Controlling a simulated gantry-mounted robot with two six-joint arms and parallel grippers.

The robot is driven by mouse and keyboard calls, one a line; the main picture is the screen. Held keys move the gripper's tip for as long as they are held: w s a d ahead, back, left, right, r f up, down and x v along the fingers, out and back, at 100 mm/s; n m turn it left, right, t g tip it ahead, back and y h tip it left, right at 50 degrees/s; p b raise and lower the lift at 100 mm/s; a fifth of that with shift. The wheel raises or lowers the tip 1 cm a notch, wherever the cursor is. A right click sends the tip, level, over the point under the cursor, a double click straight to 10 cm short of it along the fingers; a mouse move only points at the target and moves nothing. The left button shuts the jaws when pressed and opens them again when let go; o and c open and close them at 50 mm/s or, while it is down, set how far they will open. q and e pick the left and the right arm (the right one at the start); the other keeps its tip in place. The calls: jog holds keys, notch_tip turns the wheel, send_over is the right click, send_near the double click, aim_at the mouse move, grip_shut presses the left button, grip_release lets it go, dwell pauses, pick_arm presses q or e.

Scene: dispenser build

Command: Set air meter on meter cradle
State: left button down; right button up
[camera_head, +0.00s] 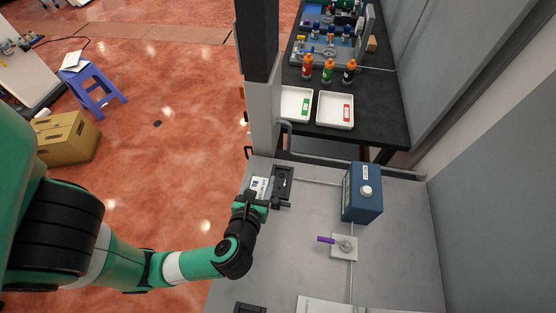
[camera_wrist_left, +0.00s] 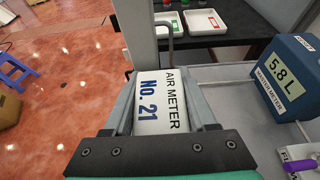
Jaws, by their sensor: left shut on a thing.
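The air meter, a white block labelled "AIR METER No. 21" (camera_wrist_left: 158,103), sits between the two fingers of my left gripper (camera_wrist_left: 163,85). In the head view the air meter (camera_head: 259,186) shows as a small pale block at the left edge of the bench, and my left gripper (camera_head: 256,197) is shut on it. A black bracket-like holder (camera_head: 283,184), likely the meter cradle, is just right of the air meter. I cannot tell whether the two touch. My right gripper is not in view.
A pale square plate with a purple-handled valve (camera_head: 344,246) is nearer. White trays (camera_head: 335,110) and bottles (camera_head: 328,70) are on the black table behind. A grey post (camera_head: 264,115) rises close by.

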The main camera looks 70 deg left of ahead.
pick_arm(q)
jog(key=shift+s+a+r, duration=0.2)
jog(key=shift+s+a, duration=0.1)
jog(key=shift+a, duration=0.05)
jog(key=shift+s+f, duration=0.1)
jog(key=shift+s, duration=0.15)
jog(key=shift+d+f, duration=0.15)
jog(key=shift+f, duration=0.05)
jog(key=w+a+f+b, duration=0.1)
jog(key=w+a+f, duration=0.1)
jog(key=w+f, duration=0.1)
jog(key=w+a+f+b, duration=0.1)
jog(key=w+a+f, duration=0.2)
jog(key=w+a+f+b, duration=0.2)
jog(key=w+a+f, duration=0.1)
jog(key=w, duration=0.1)
jog(key=shift+w, duration=0.1)
jog(key=shift+w+a, duration=0.15)
jog(key=shift+w+a+f, duration=0.1)
jog(key=shift+f, duration=0.25)
notch_tip(320, 180, down, 3)
jog(key=shift+w+f+b, duration=0.1)
jog(key=shift+b, duration=0.8)
